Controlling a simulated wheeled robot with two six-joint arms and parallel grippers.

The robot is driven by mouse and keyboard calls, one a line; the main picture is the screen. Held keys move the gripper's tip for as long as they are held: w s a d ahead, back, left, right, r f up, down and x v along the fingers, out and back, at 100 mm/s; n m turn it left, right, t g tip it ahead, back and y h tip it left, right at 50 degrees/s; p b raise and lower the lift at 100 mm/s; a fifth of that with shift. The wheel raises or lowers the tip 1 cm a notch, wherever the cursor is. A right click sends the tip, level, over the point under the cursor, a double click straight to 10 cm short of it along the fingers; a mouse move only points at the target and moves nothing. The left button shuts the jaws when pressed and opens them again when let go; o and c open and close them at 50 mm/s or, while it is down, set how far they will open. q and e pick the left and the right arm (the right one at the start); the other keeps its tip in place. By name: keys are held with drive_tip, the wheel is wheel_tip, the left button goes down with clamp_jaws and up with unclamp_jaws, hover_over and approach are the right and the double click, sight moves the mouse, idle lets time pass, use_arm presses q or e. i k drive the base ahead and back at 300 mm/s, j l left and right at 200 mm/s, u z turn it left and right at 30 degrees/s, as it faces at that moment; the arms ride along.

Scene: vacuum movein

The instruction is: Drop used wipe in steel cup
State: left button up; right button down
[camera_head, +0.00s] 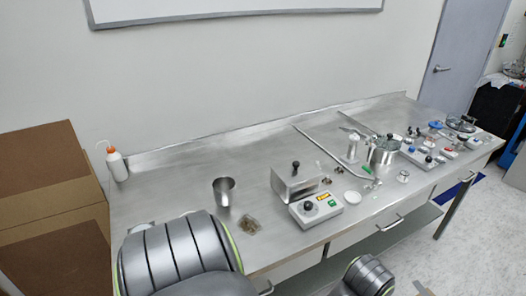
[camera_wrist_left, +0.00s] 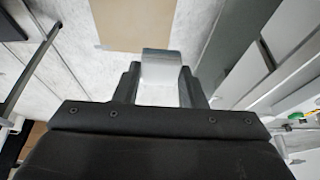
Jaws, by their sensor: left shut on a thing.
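The steel cup (camera_head: 224,191) stands upright on the metal bench, left of centre in the head view. Its open mouth faces up, and I cannot see what is inside. In the left wrist view my left gripper (camera_wrist_left: 161,88) is shut on a pale grey-white piece (camera_wrist_left: 161,68), which looks like the wipe. It is held between the two dark fingers, with floor behind it. The left gripper does not show in the head view, so its distance from the cup cannot be told. My right gripper is in neither view.
A small brown patch or packet (camera_head: 250,226) lies in front of the cup. A white bottle with an orange top (camera_head: 116,164) stands at the back left. A metal box (camera_head: 296,183) and a control unit (camera_head: 317,207) stand to the right. Cardboard boxes (camera_head: 45,190) are left of the bench.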

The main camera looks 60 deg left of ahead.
sight(226, 198)
drive_tip(key=i+u, duration=0.2)
drive_tip(key=u, duration=0.2)
drive_tip(key=i+u, duration=0.2)
drive_tip(key=u, duration=0.2)
drive_tip(key=i+l+u, duration=0.2)
drive_tip(key=u, duration=0.2)
drive_tip(key=i+l+u, duration=0.15)
drive_tip(key=u, duration=0.25)
